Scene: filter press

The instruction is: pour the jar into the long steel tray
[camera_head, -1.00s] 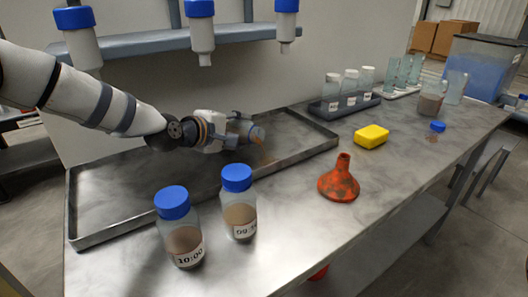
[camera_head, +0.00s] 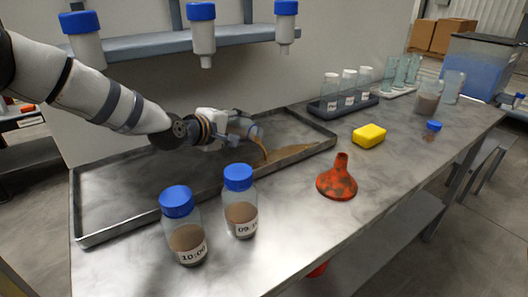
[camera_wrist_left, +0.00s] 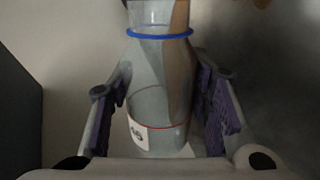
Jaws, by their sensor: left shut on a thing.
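My left gripper (camera_head: 226,131) is shut on a clear jar (camera_head: 243,128), held tilted on its side over the long steel tray (camera_head: 92,232). Brown material runs from the jar's open mouth and lies as a brown patch (camera_head: 290,153) in the right part of the tray. In the left wrist view the jar (camera_wrist_left: 150,85) sits between the two fingers (camera_wrist_left: 160,115); it has a blue ring at its neck, a white label, and brown material along one side. My right gripper is not in view.
Two blue-capped jars (camera_head: 184,237) (camera_head: 241,214) stand in front of the tray. An orange funnel (camera_head: 337,182), a yellow sponge (camera_head: 369,135) and a blue cap (camera_head: 433,126) are to the right. Blue-capped bottles (camera_head: 202,32) hang from a shelf above. The front middle of the bench is clear.

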